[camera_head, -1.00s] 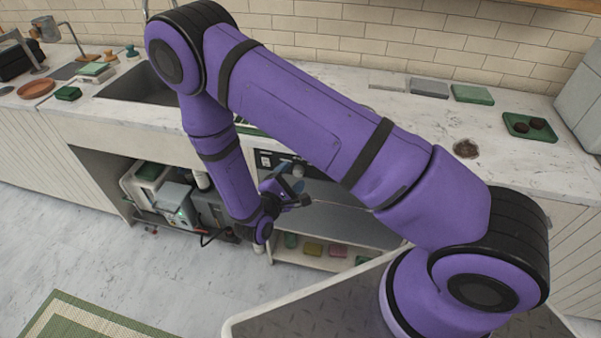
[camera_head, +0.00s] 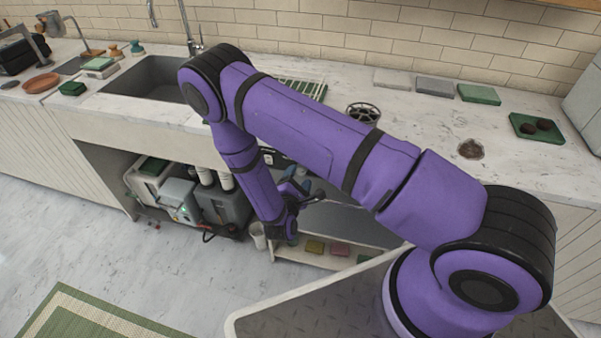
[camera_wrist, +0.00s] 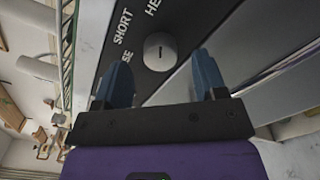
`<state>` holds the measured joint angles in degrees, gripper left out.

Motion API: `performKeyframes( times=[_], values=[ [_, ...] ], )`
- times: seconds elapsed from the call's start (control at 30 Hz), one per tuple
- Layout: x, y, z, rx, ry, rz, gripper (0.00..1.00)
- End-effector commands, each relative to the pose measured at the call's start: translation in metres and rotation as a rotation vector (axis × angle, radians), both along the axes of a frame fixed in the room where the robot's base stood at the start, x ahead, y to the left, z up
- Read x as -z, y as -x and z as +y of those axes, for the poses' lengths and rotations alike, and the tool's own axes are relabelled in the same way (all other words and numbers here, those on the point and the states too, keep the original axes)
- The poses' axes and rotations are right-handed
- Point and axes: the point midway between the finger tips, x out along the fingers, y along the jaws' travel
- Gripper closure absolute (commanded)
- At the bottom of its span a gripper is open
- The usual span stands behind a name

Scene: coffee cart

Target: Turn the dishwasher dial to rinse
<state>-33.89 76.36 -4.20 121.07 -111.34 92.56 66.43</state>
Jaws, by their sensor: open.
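The dial (camera_wrist: 160,52) is a round pale grey knob on a black panel (camera_wrist: 141,30) in the wrist view. White lettering beside it reads "SHORT", with a partial "HE" and a partial "SE" cut off or covered. A short dark mark shows on the knob's face; which label it points to I cannot tell. My gripper (camera_wrist: 163,62) is open, with one blue finger on each side of the dial in the picture. Contact with the dial cannot be made out. In the head view my gripper (camera_head: 304,190) is in front of the dishwasher (camera_head: 335,220), and my arm hides the dial.
The counter above holds a sink (camera_head: 150,84), a striped drying rack (camera_head: 305,88) and a green tray (camera_head: 537,128). Grey machines and containers (camera_head: 222,203) stand in the open bay left of my gripper. A low shelf (camera_head: 300,255) with coloured blocks lies below the dishwasher.

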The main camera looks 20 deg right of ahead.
Motion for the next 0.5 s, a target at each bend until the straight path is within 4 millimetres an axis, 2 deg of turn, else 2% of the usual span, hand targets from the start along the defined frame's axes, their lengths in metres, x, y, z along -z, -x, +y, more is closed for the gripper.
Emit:
performKeyframes(
  times=[0.2,0.5],
  values=[
    [0.000,-0.018,-0.013,0.001,0.000,0.001,0.35],
    [0.000,-0.021,-0.016,0.001,0.000,0.001,0.35]
  ],
)
